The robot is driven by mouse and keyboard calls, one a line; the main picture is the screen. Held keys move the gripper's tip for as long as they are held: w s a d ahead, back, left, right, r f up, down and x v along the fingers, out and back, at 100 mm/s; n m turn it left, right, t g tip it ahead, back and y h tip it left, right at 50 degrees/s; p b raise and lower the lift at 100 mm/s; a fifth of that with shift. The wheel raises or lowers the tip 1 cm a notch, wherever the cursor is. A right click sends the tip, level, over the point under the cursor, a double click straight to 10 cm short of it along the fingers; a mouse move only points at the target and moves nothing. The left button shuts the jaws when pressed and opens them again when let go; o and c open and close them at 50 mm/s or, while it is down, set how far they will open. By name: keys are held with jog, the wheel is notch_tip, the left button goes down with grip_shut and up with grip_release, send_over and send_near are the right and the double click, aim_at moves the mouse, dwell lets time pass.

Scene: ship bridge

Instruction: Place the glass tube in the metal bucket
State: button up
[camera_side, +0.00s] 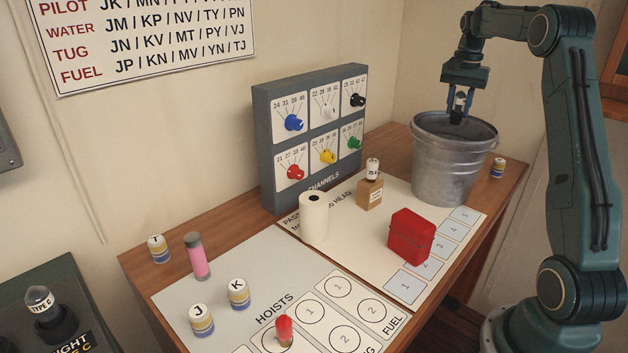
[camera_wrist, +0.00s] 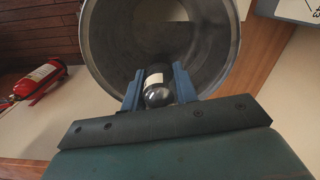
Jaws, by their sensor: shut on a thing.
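The metal bucket (camera_side: 440,170) stands upright at the far right end of the wooden table. My gripper (camera_side: 459,108) points down over the bucket's mouth, with its fingertips about at rim height. In the wrist view my gripper (camera_wrist: 157,86) is shut on the glass tube (camera_wrist: 157,92), a short piece with a dark glassy end and a white label. The tube is held between the two blue fingers, over the open bucket (camera_wrist: 105,45). In the side view the tube is small and dark, mostly hidden by the fingers. The bucket's floor shows only in part.
A grey channel panel (camera_side: 268,150) with coloured knobs stands behind. A wooden block with a small labelled tube (camera_side: 373,170), a white roll (camera_side: 314,220) and a red box (camera_side: 411,237) stand left of the bucket. A banded canister (camera_side: 497,168) stands right of it.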

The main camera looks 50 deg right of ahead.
aim_at(462, 91)
jog(key=shift+f, duration=1.15)
jog(key=o, duration=1)
jog(key=shift+o, duration=0.2)
jog(key=shift+r, duration=0.2)
jog(key=shift+r, duration=3.35)
